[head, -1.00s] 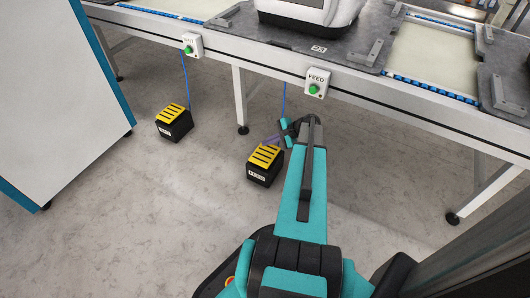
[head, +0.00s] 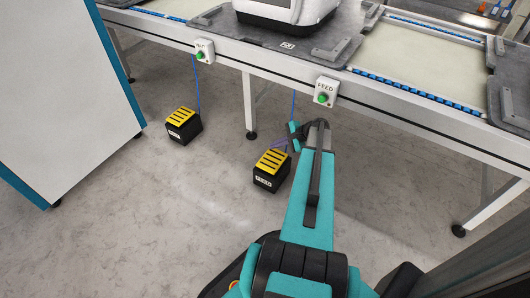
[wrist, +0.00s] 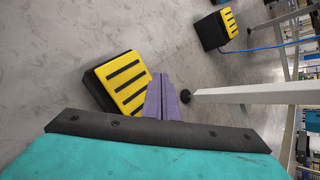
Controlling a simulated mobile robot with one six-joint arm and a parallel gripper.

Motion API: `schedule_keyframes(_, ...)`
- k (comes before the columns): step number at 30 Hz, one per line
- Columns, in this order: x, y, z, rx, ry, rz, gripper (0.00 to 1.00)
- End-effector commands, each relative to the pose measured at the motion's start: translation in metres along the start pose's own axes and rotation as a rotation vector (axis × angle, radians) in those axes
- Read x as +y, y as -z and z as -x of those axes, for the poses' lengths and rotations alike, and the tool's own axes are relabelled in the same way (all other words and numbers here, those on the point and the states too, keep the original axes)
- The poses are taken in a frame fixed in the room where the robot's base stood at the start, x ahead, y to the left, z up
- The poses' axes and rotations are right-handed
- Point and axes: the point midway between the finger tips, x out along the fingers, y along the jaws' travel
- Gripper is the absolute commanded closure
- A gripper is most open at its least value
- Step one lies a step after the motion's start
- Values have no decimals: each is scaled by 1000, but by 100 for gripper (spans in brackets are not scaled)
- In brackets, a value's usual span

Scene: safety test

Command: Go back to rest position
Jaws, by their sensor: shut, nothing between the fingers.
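My gripper shows in the wrist view as purple fingers (wrist: 161,98), pressed together with nothing between them. In the head view the gripper (head: 279,144) is small and partly hidden behind my wrist, just above the FEED pedal (head: 272,170). That pedal is a black box with a yellow slotted top and stands on the floor. It also shows in the wrist view (wrist: 122,84), partly behind the fingers. I cannot tell whether the fingers touch it. My teal arm reaches forward and low.
A second yellow-topped pedal (head: 184,124) stands to the left. The conveyor table (head: 410,108) crosses ahead, carrying a FEED button box (head: 326,91) and another button box (head: 205,50). A white cabinet (head: 65,90) stands at left. Floor between cabinet and pedals is clear.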

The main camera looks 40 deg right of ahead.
Motion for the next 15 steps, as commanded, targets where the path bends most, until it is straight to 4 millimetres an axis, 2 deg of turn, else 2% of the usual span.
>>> schedule_keyframes(8,-2,-4,-1,-3,-3,4,100)
schedule_keyframes(11,-7,-16,-4,-12,-12,16,100)
schedule_keyframes(15,-14,-46,-18,-40,-42,42,100)
